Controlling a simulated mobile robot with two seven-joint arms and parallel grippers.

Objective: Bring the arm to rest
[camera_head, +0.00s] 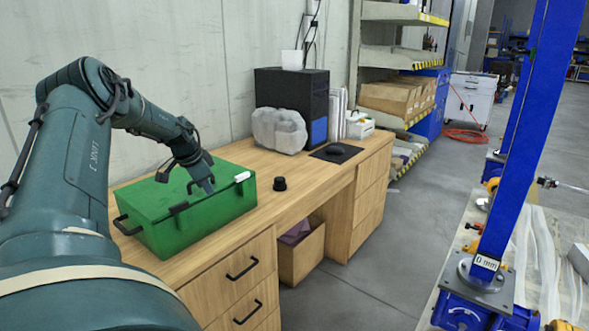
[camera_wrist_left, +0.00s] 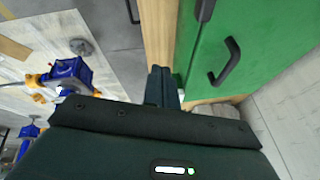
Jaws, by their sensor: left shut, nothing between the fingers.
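My left arm (camera_head: 75,165) comes in from the left and reaches over the wooden desk. My left gripper (camera_head: 208,187) points down at the green toolbox (camera_head: 185,232), over its lid; I cannot tell whether it touches the lid. Its fingers are together with nothing between them. In the left wrist view the shut fingers (camera_wrist_left: 162,86) show above the dark gripper body, with the green toolbox (camera_wrist_left: 265,45) and its black handle to the right. My right gripper is not in view.
A bench with blue screw jacks (camera_head: 475,308) stands at the right. A grey floor gap (camera_head: 400,225) lies between.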

